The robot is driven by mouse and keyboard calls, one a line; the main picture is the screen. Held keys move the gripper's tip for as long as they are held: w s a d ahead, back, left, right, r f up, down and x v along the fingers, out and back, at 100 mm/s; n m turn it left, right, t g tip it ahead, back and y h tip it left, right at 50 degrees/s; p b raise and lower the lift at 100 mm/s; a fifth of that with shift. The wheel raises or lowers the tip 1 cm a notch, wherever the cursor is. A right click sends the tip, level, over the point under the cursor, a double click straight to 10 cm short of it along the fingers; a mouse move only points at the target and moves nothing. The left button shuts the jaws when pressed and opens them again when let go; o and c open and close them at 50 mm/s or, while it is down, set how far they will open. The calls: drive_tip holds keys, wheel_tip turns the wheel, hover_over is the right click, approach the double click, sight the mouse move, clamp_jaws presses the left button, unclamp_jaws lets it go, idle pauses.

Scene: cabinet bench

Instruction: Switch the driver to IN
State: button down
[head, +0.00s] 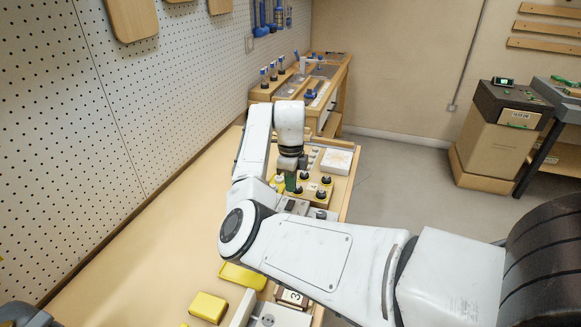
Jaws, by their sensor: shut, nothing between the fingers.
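A wooden board with several black knobs (321,195) and small fittings lies on the bench beyond my elbow. I cannot make out any IN marking, or tell which fitting is the driver's switch. My gripper (290,173) points down over the left part of this board and is shut, with nothing held. A small dark green piece (290,183) shows just below it; I cannot tell whether they touch. My arm hides part of the board's near side.
A pale square tray (337,160) lies just right of the gripper. A yellow block (208,307), a yellow tray (242,277) and a block marked 3 (291,298) lie near. A pegboard wall (100,110) bounds the left. The bench's left side (150,250) is clear.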

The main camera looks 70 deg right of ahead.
sight(289, 205)
drive_tip(key=shift+f, duration=2.3)
drive_tip(key=shift+d+f, duration=0.1)
drive_tip(key=shift+f, duration=0.2)
drive_tip(key=shift+s+a+r+p, duration=0.1)
drive_tip(key=shift+a+r+p, duration=0.1)
drive_tip(key=shift+a+p, duration=0.7)
drive_tip(key=shift+d+r, duration=0.1)
drive_tip(key=shift+r, duration=0.05)
